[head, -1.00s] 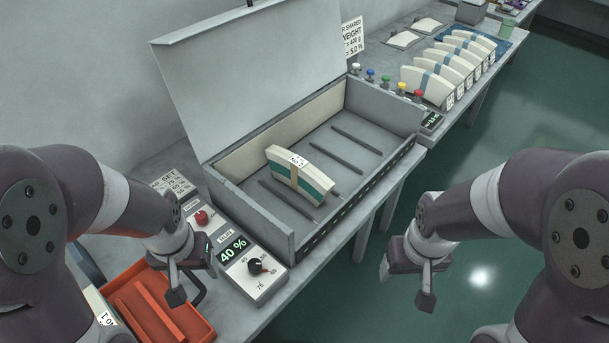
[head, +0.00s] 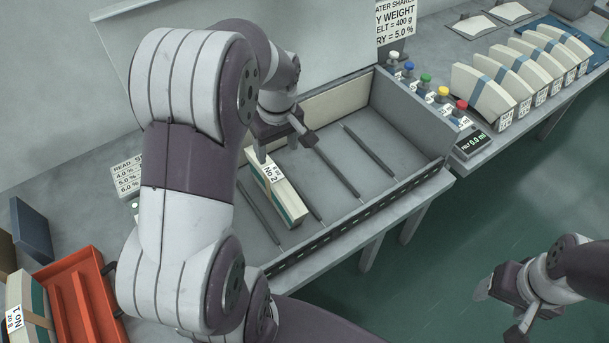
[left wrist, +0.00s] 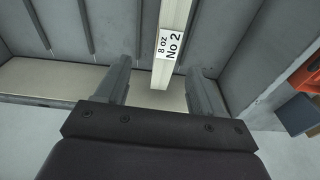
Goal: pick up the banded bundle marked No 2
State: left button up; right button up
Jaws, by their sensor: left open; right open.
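The banded bundle No 2 (head: 286,201), cream and green with a tan band and a white label, stands on edge inside the open grey box (head: 330,259). My left gripper (head: 284,148) is over the box at the bundle's far end, open. In the left wrist view, the bundle (left wrist: 173,25) with its "8 oz No 2" label lies between the two spread fingers of the left gripper (left wrist: 163,90), with a gap on each side. Whether the fingers are down level with it I cannot tell. My right gripper (head: 503,311) is open and empty over the floor at lower right.
Dark bars (head: 367,150) cross the box floor; its lid stands raised behind. An orange tray (head: 92,300) and bundle No 1 (head: 36,305) are at lower left. Several banded bundles (head: 483,92) stand on the right bench.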

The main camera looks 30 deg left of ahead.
aim_at(273, 174)
pick_arm(q)
jog(key=shift+s+a+f, duration=0.25)
jog(key=shift+s+f, duration=0.15)
jog(key=shift+f, duration=0.15)
jog(key=shift+s+a+f, duration=0.2)
jog(key=shift+s+f, duration=0.2)
jog(key=shift+f, duration=0.1)
jog(key=f, duration=0.6)
jog(key=f+p, duration=0.1)
jog(key=f, duration=0.3)
jog(key=shift+w+a, duration=0.25)
jog(key=shift+w+f, duration=0.25)
jog(key=shift+f, duration=0.05)
jog(key=shift+s+r, duration=0.1)
jog(key=shift+s, duration=0.05)
jog(key=c, duration=1)
grip_shut()
